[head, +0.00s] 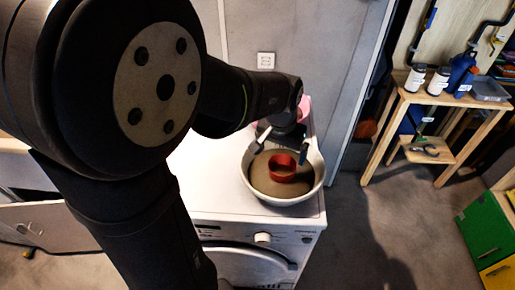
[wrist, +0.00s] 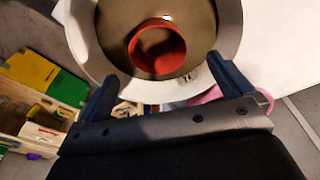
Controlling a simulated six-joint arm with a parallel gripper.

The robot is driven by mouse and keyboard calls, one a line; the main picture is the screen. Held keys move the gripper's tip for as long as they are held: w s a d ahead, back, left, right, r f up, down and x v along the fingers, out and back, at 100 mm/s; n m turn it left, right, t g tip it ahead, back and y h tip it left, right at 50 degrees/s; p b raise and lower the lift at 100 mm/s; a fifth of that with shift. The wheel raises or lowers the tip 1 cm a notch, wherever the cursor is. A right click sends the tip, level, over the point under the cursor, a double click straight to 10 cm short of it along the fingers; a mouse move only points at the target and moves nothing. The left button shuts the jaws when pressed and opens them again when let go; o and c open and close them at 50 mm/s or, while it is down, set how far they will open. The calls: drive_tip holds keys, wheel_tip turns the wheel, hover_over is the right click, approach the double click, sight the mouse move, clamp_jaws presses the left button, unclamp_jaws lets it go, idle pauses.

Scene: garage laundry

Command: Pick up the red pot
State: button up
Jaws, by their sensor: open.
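The red pot (head: 282,167) is a small round open vessel. It sits inside a wide pale basin (head: 316,178) on top of the white washing machine (head: 215,191). In the wrist view the red pot (wrist: 157,48) shows beyond the fingertips, inside the basin (wrist: 230,30). My gripper (head: 282,144) is over the back rim of the basin, with its fingers spread apart and nothing between them. In the wrist view the two dark fingers of my gripper (wrist: 164,82) are wide apart, and the pot is ahead of the gap, apart from both.
A pink thing (head: 304,106) lies behind the basin, partly hidden by my arm. A wooden workbench (head: 408,93) with bottles stands at the right. Green and yellow drawers (head: 487,235) are at the lower right. Bare floor lies between the machine and the bench.

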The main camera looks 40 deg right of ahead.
sight(282, 168)
drive_tip(key=f, duration=0.3)
drive_tip(key=d+f, duration=0.1)
drive_tip(key=f, duration=0.5)
drive_tip(key=shift+w+d+f, duration=0.15)
drive_tip(key=shift+d+f, duration=0.1)
drive_tip(key=shift+d, duration=0.1)
drive_tip(key=c, duration=1.1)
drive_tip(key=shift+o, duration=0.2)
drive_tip(key=shift+r, duration=0.1)
